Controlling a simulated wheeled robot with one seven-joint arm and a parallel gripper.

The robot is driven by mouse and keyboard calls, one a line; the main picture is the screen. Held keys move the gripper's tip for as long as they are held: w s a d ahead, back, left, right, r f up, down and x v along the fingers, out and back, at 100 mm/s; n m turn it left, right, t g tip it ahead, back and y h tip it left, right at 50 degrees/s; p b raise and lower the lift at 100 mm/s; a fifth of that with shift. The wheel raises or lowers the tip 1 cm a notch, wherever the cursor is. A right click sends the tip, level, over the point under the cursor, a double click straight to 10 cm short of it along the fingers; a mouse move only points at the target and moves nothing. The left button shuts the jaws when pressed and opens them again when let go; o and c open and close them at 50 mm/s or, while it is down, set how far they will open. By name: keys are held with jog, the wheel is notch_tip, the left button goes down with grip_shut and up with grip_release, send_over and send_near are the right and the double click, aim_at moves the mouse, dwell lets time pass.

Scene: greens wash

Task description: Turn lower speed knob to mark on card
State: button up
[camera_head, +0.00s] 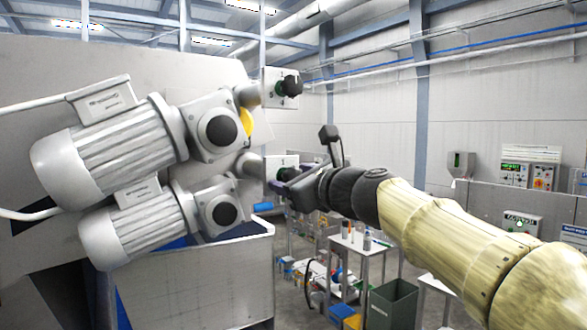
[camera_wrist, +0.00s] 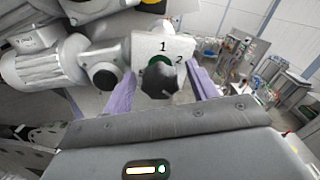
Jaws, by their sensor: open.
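The lower speed knob (camera_wrist: 160,84) is dark and faceted, with a green base, on a pale plate (camera_wrist: 147,43) marked 1 and 2; another mark at its left is partly hidden. My gripper (camera_wrist: 161,68) is open in the wrist view, one purple finger on each side of the knob. Contact cannot be told. In the head view my gripper (camera_head: 287,178) is at the lower plate (camera_head: 282,160) and mostly hides that knob. The upper knob (camera_head: 291,86) is black, on its own plate above. I cannot make out the card with certainty.
Two grey motors with gearboxes, an upper one (camera_head: 105,148) and a lower one (camera_head: 145,225), stand left of the knobs. A large tank (camera_head: 200,285) is below.

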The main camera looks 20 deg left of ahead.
jog(key=shift+w+a, duration=0.25)
jog(key=shift+s, duration=0.1)
jog(key=c, duration=1)
jog(key=shift+n, duration=0.5)
jog(key=n+b, duration=0.2)
jog(key=n, duration=0.2)
jog(key=shift+f+b, duration=0.1)
jog(key=shift+b, duration=0.2)
jog(key=n+b, duration=0.2)
jog(key=n, duration=0.4)
jog(key=shift+n+b, duration=0.35)
jog(key=shift+n, duration=0.05)
